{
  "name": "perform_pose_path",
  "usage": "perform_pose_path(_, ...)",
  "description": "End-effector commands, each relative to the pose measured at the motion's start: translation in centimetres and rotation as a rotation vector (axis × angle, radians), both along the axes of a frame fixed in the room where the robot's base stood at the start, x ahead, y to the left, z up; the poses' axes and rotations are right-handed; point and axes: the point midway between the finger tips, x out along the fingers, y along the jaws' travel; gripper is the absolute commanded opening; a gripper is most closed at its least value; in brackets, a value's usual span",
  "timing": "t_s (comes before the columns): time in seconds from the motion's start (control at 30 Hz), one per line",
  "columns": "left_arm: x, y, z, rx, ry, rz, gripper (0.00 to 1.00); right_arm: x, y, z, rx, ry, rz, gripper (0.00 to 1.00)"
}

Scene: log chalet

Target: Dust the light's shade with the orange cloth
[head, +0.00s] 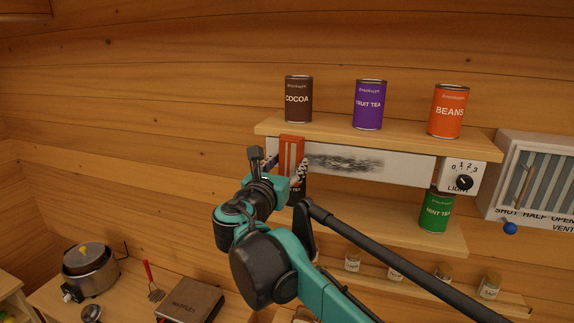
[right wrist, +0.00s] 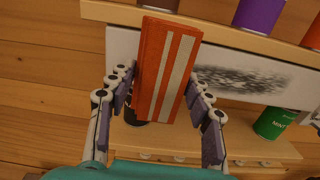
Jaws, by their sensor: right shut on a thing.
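The light's shade (head: 405,168) is a long white strip under the upper shelf, with a dark grey dust smudge across its middle. It also shows in the right wrist view (right wrist: 122,48). My right gripper (head: 287,169) is shut on the orange cloth (head: 291,152), which has pale stripes. The right wrist view shows the cloth (right wrist: 160,68) upright between the fingers. The cloth is in front of the shade's left end, left of the smudge; I cannot tell whether it touches. The light's dial box (head: 455,172) is at the shade's right end. My left gripper is not in view.
Cocoa (head: 298,99), fruit tea (head: 369,104) and beans (head: 448,111) tins stand on the upper shelf (head: 400,137). A mint tea tin (head: 436,213) and a dark tin stand below. A vent (head: 545,180) is at right. A pot (head: 90,270) is lower left.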

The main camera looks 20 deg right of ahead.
Motion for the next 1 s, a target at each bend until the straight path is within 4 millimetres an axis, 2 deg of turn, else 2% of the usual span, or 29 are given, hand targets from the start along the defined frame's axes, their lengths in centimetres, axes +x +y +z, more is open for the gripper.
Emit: perform_pose_path(1.0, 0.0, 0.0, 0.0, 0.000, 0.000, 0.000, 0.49, 1.5, -1.1, 0.0, 0.000, 0.000, 0.000, 0.27)
